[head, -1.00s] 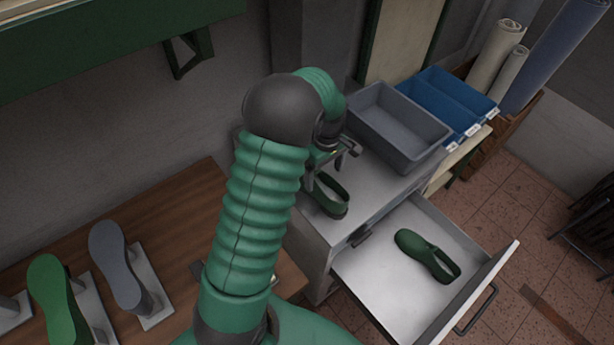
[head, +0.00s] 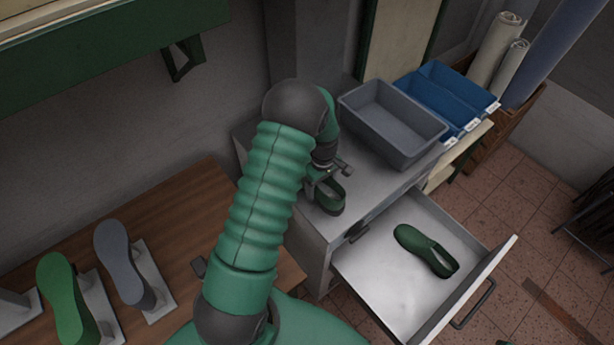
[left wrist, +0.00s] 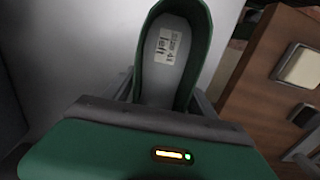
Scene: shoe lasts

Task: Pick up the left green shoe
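A dark green shoe (head: 330,198) stands on the grey cabinet top, partly hidden by my gripper. In the left wrist view its opening faces me, and the insole label (left wrist: 166,46) reads "left". My left gripper (head: 328,176) is right over this shoe. Its two fingers (left wrist: 163,95) show on either side of the shoe, and they look open; whether they touch it I cannot tell. A second dark green shoe (head: 425,250) lies in the open drawer (head: 375,285). My right gripper is not in view.
A grey bin (head: 392,125) and blue bins (head: 445,100) stand behind the shoe. Rolled material (head: 492,55) is at the back right. A wooden table (head: 185,235) on the left holds a green last (head: 62,290) and a grey last (head: 122,255).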

